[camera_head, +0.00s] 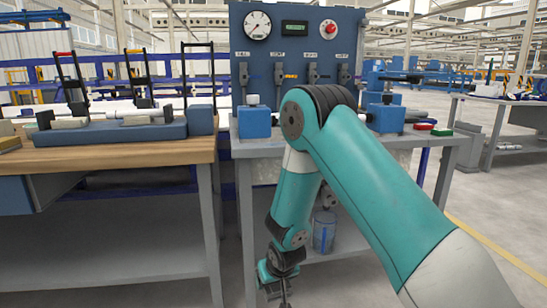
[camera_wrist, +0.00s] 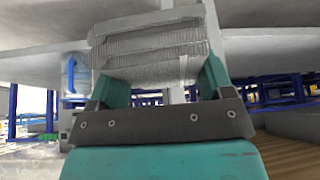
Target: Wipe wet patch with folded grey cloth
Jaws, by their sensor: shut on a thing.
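My gripper (camera_head: 279,287) hangs low at the bottom of the head view, in front of the grey bench and below its top. The wrist view shows my gripper (camera_wrist: 158,68) shut on the folded grey cloth (camera_wrist: 150,48). The cloth is a ribbed, layered pad held between the teal fingers. The cloth cannot be made out in the head view. I cannot pick out the wet patch for sure in either view.
A wooden-topped bench (camera_head: 120,157) stands at left. The grey bench (camera_head: 262,147) bears a blue gauge panel (camera_head: 290,45) and blue fixtures. A clear blue container (camera_head: 324,232) sits on its lower shelf (camera_head: 345,243). Open floor (camera_head: 490,215) lies at right.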

